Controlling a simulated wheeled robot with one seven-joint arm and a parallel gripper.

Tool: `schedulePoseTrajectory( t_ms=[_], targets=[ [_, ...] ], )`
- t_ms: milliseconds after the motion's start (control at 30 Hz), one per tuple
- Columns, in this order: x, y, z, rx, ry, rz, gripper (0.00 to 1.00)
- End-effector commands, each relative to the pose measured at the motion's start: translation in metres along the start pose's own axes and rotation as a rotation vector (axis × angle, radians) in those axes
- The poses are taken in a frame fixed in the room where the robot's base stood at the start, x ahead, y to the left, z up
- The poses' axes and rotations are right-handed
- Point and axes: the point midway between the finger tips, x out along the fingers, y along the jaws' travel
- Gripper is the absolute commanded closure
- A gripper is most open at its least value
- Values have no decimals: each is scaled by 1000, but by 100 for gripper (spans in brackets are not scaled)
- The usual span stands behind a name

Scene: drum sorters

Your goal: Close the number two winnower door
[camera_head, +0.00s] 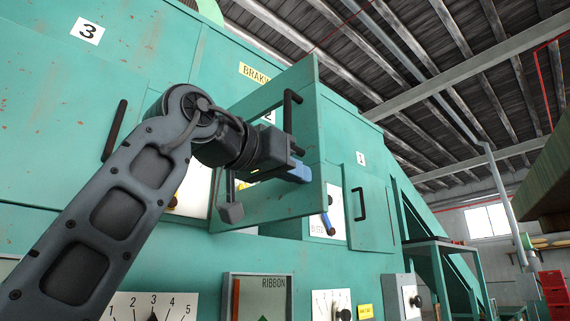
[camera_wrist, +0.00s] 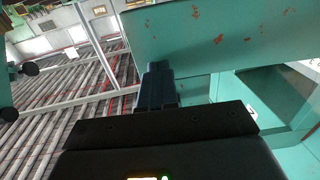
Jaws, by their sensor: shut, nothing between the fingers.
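The number two winnower door (camera_head: 306,125) is a teal panel standing open, swung out from the machine front. Its black bar handle (camera_head: 289,110) is on the upper part of its face. A label "2" (camera_head: 269,117) shows partly behind it. My gripper (camera_head: 303,173) is shut and empty, its blue fingers against or just in front of the door's lower part; I cannot tell if they touch. In the wrist view, the dark fingers (camera_wrist: 156,84) sit at the lower edge of a teal panel (camera_wrist: 225,35), with a teal opening to the right.
Door 3, upper left, with a black handle (camera_head: 115,130), and door 1 (camera_head: 369,210) at the right both look closed. Gauges and a "RIBBON" panel (camera_head: 258,296) line the lower front. Red crates (camera_head: 554,286) stand far right.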

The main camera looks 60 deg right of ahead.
Motion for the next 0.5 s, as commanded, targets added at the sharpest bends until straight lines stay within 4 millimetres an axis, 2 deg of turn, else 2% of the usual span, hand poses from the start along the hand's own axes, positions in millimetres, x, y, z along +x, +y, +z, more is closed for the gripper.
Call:
schedulePoseTrajectory(
  t_ms=[500],
  targets=[
    [7, 1, 1, 3, -1, -17, 100]
  ],
)
